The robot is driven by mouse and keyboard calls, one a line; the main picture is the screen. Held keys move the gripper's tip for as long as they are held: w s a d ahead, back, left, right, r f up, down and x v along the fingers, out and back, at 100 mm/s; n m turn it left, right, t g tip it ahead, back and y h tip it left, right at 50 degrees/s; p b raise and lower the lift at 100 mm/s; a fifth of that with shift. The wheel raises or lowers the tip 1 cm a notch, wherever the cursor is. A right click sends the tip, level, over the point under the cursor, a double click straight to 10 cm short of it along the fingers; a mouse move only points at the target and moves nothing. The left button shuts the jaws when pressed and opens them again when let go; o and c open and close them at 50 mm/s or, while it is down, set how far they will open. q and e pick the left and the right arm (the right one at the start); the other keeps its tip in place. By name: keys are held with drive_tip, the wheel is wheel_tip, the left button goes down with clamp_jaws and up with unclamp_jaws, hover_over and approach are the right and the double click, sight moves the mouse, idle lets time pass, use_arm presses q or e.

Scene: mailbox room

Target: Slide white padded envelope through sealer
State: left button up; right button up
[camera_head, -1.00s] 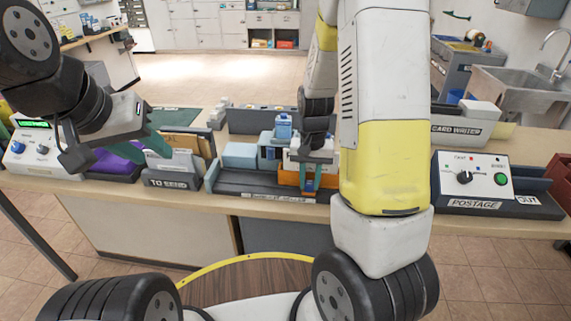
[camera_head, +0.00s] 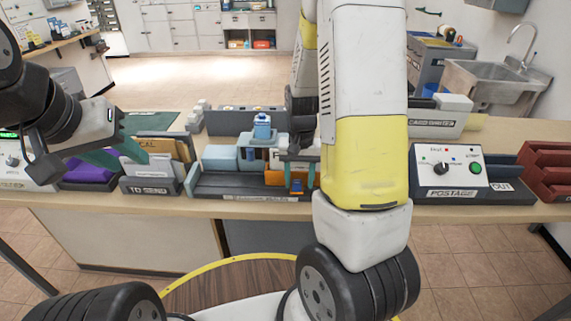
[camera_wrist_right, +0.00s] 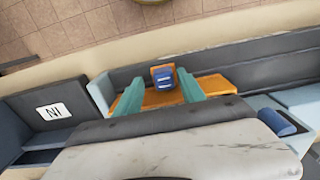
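A pale envelope (camera_head: 160,166) stands in the "TO SEND" holder (camera_head: 150,188), in front of tan envelopes; I cannot tell whether it is the white padded one. A machine with a green display (camera_head: 14,160) is cut off at the left edge; its label is unreadable, so I cannot tell if it is the sealer. My left gripper (camera_head: 122,158) is open and empty, left of the holder and above the counter. My right gripper (camera_head: 297,182) is over the middle tray; in the right wrist view its teal fingers (camera_wrist_right: 160,90) are apart around a small blue item (camera_wrist_right: 163,82) over orange.
A purple item (camera_head: 90,170) lies left of the holder. The postage machine (camera_head: 455,170) and red racks (camera_head: 548,170) stand at the right. The counter's front strip (camera_head: 120,205) is clear.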

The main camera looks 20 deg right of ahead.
wheel_tip(320, 180, up, 8)
drive_tip(key=shift+f, duration=0.1)
idle(0.4)
drive_tip(key=shift+a+r, duration=0.1)
drive_tip(key=shift+r, duration=0.1)
drive_tip(key=s+a+r+n+t+y, duration=0.1)
drive_tip(key=s+a+r+n+t, duration=0.1)
drive_tip(key=s+r, duration=0.5)
drive_tip(key=s+a+r+n+t+y, duration=0.1)
drive_tip(key=s+a+r+n+t, duration=0.1)
drive_tip(key=s+a+r+t, duration=0.2)
drive_tip(key=s+a+r, duration=0.1)
drive_tip(key=s+r, duration=0.2)
drive_tip(key=r, duration=0.2)
drive_tip(key=shift+r, duration=0.4)
